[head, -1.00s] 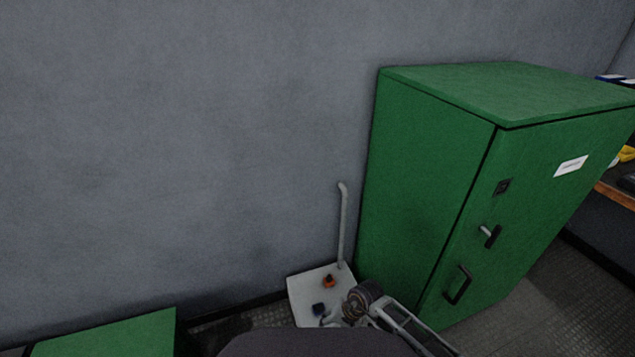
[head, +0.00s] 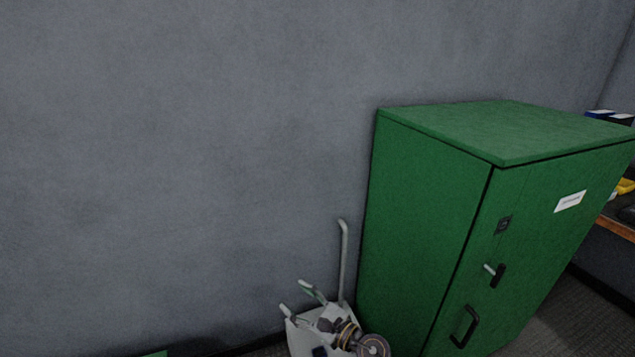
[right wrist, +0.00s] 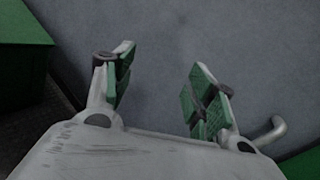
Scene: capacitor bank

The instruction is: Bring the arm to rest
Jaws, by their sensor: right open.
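My right gripper (head: 296,297) is raised at the bottom middle of the head view, its two fingers apart and pointing up and to the left. In the right wrist view its green-padded fingers (right wrist: 162,88) are wide apart with only grey wall between them. It is empty. My left gripper is not in view.
A tall green cabinet (head: 425,205) with a dark handle (head: 465,327) stands right of my right arm. A grey pipe (head: 343,262) rises beside it. The grey wall (head: 180,160) is bare. A cluttered shelf (head: 615,225) is at far right.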

